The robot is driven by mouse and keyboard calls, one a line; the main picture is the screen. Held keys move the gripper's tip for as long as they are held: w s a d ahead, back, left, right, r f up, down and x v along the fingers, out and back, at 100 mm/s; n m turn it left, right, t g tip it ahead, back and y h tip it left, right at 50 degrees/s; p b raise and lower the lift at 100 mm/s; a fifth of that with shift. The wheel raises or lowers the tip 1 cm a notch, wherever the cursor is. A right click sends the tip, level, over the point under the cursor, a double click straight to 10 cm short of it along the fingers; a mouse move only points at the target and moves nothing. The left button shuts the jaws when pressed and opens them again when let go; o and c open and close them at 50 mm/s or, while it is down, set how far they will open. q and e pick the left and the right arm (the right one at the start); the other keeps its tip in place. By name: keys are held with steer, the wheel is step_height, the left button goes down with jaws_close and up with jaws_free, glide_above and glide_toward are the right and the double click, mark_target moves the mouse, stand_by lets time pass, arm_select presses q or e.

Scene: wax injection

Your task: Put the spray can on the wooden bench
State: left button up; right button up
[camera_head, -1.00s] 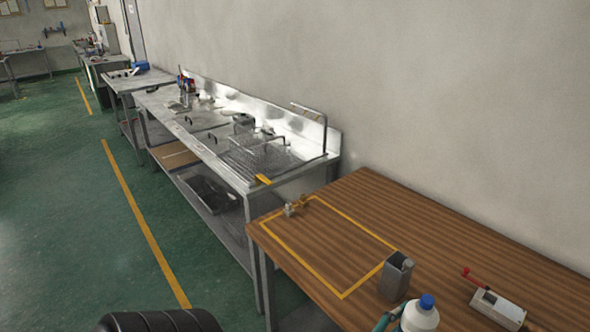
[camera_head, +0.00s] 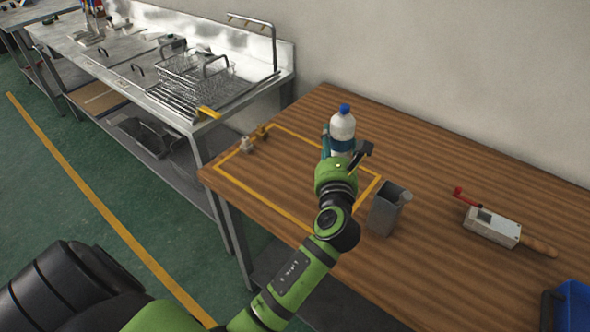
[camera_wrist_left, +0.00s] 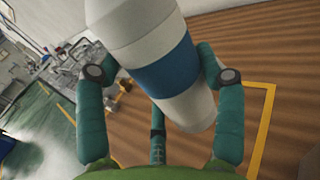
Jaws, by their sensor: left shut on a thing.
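The spray can (camera_head: 342,126) is white with a blue band and a blue cap. My left gripper (camera_head: 336,150) is shut around it and holds it upright over the wooden bench (camera_head: 420,200), near the right part of the yellow taped outline. In the left wrist view the teal fingers (camera_wrist_left: 160,95) press on both sides of the can (camera_wrist_left: 155,60), with wood and yellow tape behind it. My wrist hides the can's foot in the head view, so I cannot tell whether it touches the bench. My right gripper is out of view.
A grey metal container (camera_head: 385,210) stands right of my left wrist. A white device with a red handle (camera_head: 490,226) lies farther right, and a blue bin (camera_head: 572,305) is at the lower right. Small brass fittings (camera_head: 255,138) sit at the outline's left corner. A steel sink bench (camera_head: 200,95) stands beyond.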

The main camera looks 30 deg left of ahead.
arm_select(q)
steer(key=a+f, duration=0.3)
steer(key=s+a+f+b, duration=0.1)
steer(key=a+f, duration=0.5)
steer(key=a, duration=0.1)
steer(key=shift+s, duration=0.35)
steer(key=shift+f+b, duration=0.35)
steer(key=shift+f, duration=0.15)
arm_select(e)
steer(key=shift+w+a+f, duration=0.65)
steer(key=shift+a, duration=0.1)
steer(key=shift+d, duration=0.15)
arm_select(q)
steer(key=shift+f, duration=0.15)
steer(key=o, duration=1.3)
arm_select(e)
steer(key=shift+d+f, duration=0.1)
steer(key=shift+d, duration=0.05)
